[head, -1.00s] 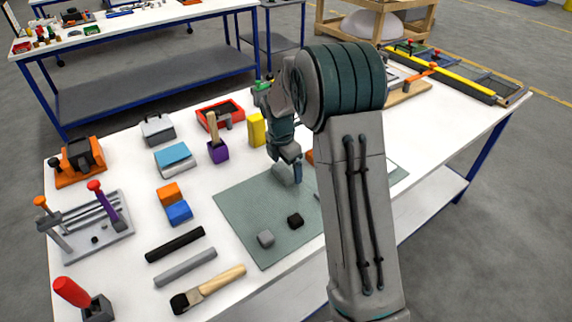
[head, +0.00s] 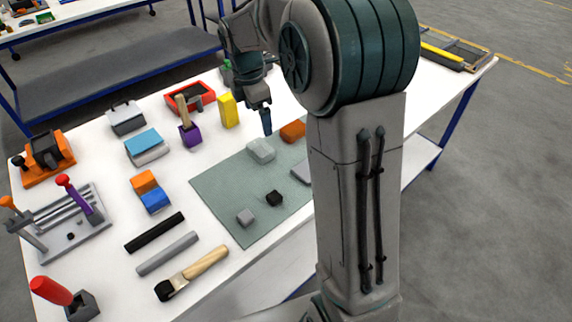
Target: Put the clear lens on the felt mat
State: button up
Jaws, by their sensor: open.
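The clear lens (head: 261,150), a pale translucent block, lies on the green-grey felt mat (head: 225,190) near its back edge. My gripper (head: 262,122) is above and behind the lens, apart from it, open and with nothing seen between its fingers. One finger shows clearly; the other is hard to make out. My arm hides the right part of the mat.
On the mat are a small grey block (head: 246,217), a black block (head: 274,198) and a partly hidden grey piece (head: 301,172). An orange block (head: 293,131) sits behind the mat. A yellow block (head: 228,111) and purple brush holder (head: 190,134) stand left of my gripper.

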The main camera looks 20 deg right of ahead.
jog(key=s+d+m+t+y, duration=0.1)
jog(key=s+m+t, duration=0.1)
jog(key=s+m, duration=1.8)
jog(key=s, duration=0.5)
jog(key=shift+s, duration=0.35)
